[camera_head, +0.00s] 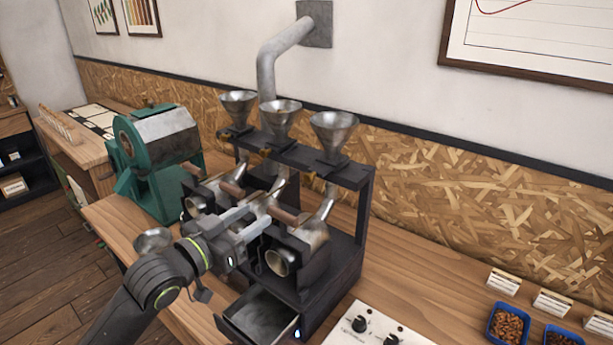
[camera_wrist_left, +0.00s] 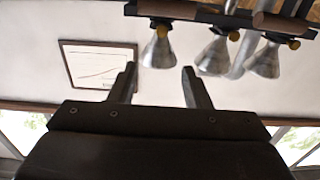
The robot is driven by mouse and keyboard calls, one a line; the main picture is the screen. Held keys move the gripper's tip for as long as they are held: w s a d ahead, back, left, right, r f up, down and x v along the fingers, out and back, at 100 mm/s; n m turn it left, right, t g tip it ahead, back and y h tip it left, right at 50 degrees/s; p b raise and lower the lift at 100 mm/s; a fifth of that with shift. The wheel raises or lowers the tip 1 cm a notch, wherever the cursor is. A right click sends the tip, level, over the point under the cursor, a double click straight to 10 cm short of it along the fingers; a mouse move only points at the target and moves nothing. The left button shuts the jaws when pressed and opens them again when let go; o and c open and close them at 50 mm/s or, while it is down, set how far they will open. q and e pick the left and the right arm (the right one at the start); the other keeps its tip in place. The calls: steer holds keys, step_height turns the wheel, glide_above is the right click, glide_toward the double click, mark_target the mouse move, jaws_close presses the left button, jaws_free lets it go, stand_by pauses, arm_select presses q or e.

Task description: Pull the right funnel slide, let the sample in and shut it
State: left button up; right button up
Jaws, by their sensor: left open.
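The right funnel (camera_head: 334,130) is a metal cone on the dark rack (camera_head: 362,180), rightmost of three. A small brass knob (camera_head: 313,177) sits at the front below it, apparently its slide's pull. In the left wrist view, which is upside down, the right funnel (camera_wrist_left: 158,52) is the leftmost cone, with its brass knob (camera_wrist_left: 162,30) above it. My left gripper (camera_head: 262,212) is open and empty, in front of the rack and lower than the knobs. Its two fingers also show in the wrist view (camera_wrist_left: 158,78), apart from the funnel. My right gripper is not in view.
Two more funnels, the middle one (camera_head: 281,118) and the left one (camera_head: 238,107), stand close by. Roaster drums with wooden handles (camera_head: 290,215) sit below the rack. An open drawer tray (camera_head: 262,318) sticks out at the front. A green roaster (camera_head: 150,190) stands left.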

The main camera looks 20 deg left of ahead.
arm_select(q)
steer(key=w, duration=0.3)
steer(key=p, duration=0.2)
glide_toward(307, 178)
steer(key=shift+x, duration=1.15)
steer(key=p+x, duration=0.1)
steer(key=x, duration=0.3)
steer(key=shift+w+d, duration=0.1)
steer(key=shift+w, duration=0.3)
steer(key=shift+w+d+p, duration=0.2)
steer(key=shift+w+p, duration=0.1)
steer(key=shift+w, duration=0.2)
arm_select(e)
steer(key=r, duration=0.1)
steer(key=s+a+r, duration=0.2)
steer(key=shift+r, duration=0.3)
arm_select(q)
jaws_close()
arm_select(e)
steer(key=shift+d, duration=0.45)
